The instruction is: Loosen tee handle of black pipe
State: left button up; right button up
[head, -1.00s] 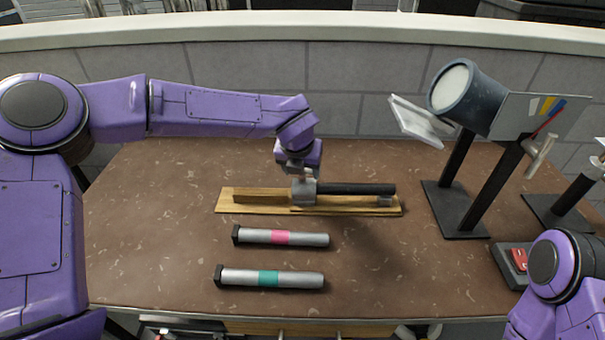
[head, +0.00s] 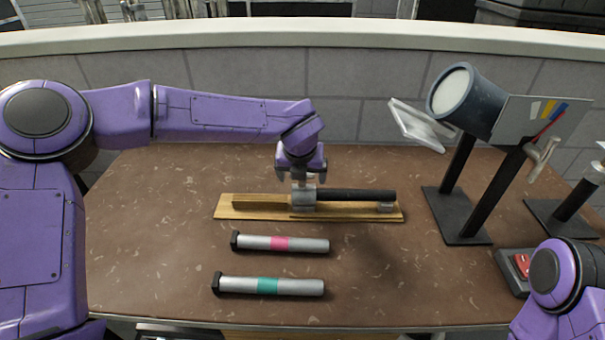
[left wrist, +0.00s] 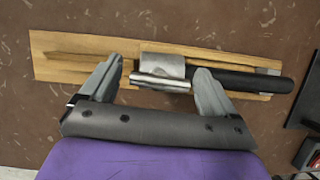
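The black pipe (head: 355,195) lies level on a wooden board in the middle of the table, its left end at a grey metal clamp block (head: 303,200). In the left wrist view the pipe (left wrist: 255,82) runs right from the block (left wrist: 163,64). A short silvery bar, the tee handle (left wrist: 160,82), shows in front of the block. My left gripper (head: 301,176) is above the block, pointing down. In the left wrist view its fingers (left wrist: 160,70) are spread, one either side of the handle, with gaps; contact is not visible. My right gripper is out of view.
The wooden board (head: 232,213) lies flat. Two grey tubes lie in front, one with a pink band (head: 305,243), one with a teal band (head: 300,286). At right stand a lamp-like device (head: 468,100) on black posts and a red switch box (head: 515,268).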

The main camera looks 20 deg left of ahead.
pick_arm(q)
jog(key=a+v, duration=0.1)
jog(key=v, duration=0.9)
jog(key=shift+s+d+r+b, duration=0.15)
jog(key=shift+d+r+b, duration=0.15)
jog(key=shift+d, duration=0.2)
